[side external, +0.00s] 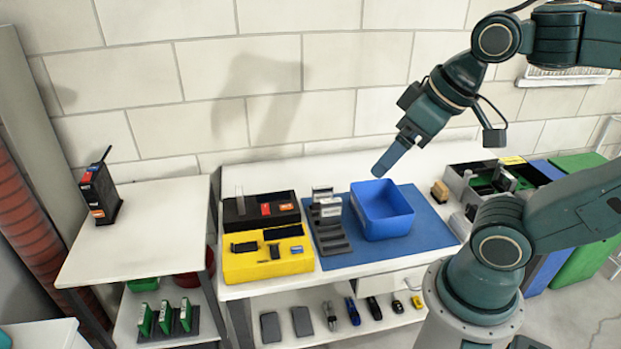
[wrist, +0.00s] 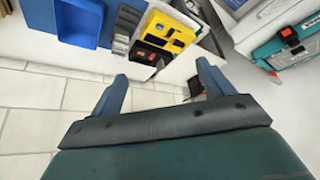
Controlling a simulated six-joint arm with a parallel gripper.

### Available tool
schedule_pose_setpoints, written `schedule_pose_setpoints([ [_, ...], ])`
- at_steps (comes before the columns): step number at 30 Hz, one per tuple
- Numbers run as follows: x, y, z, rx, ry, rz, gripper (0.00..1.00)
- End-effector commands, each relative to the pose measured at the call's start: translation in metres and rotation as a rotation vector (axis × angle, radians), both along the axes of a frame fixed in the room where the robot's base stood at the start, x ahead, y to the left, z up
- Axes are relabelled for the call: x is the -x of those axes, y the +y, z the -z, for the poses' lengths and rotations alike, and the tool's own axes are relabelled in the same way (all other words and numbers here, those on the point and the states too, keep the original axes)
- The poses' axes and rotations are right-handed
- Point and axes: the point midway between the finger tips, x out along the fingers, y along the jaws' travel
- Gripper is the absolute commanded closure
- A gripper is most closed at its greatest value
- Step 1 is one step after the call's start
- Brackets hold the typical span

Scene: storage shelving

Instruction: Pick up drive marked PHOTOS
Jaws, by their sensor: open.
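No label reading PHOTOS can be made out in either view, so I cannot tell which item is that drive. Grey upright drive-like blocks (side external: 326,207) stand in a slotted rack (side external: 333,240) on the blue mat, left of the blue bin (side external: 383,224). Small dark and blue pieces (side external: 274,250) lie in the yellow tray (side external: 240,271). Red and orange pieces (side external: 265,209) lie in the black tray behind it. My gripper (side external: 383,172) is above the back of the blue bin, apart from everything. In the wrist view its two fingers (wrist: 162,68) are spread and empty.
Several small devices (side external: 352,310) lie on the lower shelf. A dark box of parts (side external: 486,178) stands at the right by blue and green bins (side external: 574,160). A dark stack (side external: 99,193) is on the left table. The blue mat (side external: 425,243) has bare room at front right.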

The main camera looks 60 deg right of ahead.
Motion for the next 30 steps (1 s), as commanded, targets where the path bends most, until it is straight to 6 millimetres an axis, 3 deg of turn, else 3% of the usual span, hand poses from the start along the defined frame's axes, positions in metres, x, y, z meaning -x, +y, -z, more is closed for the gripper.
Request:
schedule_pose_setpoints([
  [5, -0.016, 0.000, -0.008, -0.040, 0.018, 0.075, 0.20],
  [11, -0.050, 0.000, -0.023, -0.126, 0.054, 0.239, 0.20],
  [21, -0.126, -0.004, -0.036, -0.284, 0.120, 0.582, 0.20],
  [30, -0.197, -0.012, -0.029, -0.406, 0.175, 0.895, 0.20],
])
